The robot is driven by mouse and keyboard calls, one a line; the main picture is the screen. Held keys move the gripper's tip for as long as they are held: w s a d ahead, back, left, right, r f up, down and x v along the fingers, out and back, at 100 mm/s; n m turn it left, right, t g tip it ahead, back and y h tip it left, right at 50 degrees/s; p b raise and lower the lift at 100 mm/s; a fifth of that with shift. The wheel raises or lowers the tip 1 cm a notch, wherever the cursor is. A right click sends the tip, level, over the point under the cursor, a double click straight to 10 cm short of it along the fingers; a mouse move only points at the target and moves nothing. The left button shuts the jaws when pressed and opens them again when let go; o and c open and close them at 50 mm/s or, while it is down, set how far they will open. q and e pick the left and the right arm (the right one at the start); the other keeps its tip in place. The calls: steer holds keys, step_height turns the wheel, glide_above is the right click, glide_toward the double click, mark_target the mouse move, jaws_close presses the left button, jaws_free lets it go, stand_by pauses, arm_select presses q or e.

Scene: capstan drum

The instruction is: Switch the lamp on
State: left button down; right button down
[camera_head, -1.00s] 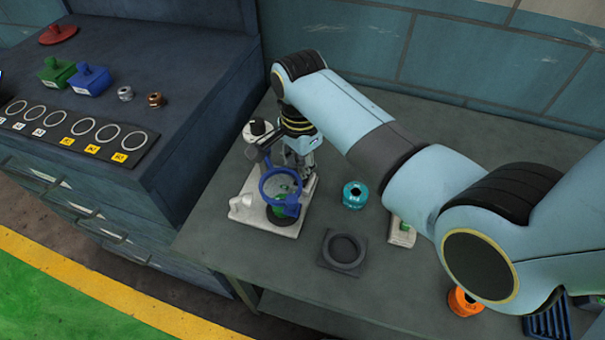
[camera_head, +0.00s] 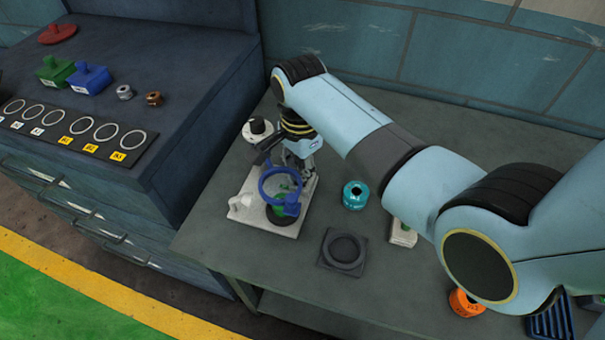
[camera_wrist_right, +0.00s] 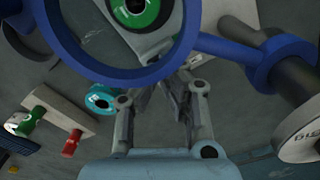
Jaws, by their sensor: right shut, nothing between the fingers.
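No lamp can be told for certain. A white-based stand (camera_head: 243,207) carries a blue ring (camera_head: 268,172) over a green round piece (camera_head: 276,213); a black-and-white knob (camera_head: 257,130) is at its back. The ring (camera_wrist_right: 62,40) and green piece (camera_wrist_right: 150,14) also show in the right wrist view. A pale block (camera_head: 404,238) is partly hidden by my right arm; the wrist view shows this block (camera_wrist_right: 52,105) with a green knob (camera_wrist_right: 30,121) and a red knob (camera_wrist_right: 72,143). My right gripper (camera_wrist_right: 176,82) is shut and empty, close beside the stand.
A teal pot (camera_head: 355,195) stands right of the stand. A dark square holder (camera_head: 343,251) lies in front, and an orange pot (camera_head: 466,302) near a blue rack (camera_head: 550,322). A cabinet (camera_head: 205,130) rises at left. Bare bench (camera_head: 215,245) lies left of the holder.

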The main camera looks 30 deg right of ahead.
steer(key=shift+f+b, duration=0.35)
steer(key=shift+f, duration=0.3)
step_height(320, 180, up, 3)
steer(key=p, duration=0.3)
steer(key=shift+f, duration=0.1)
steer(key=shift+r, duration=2.1)
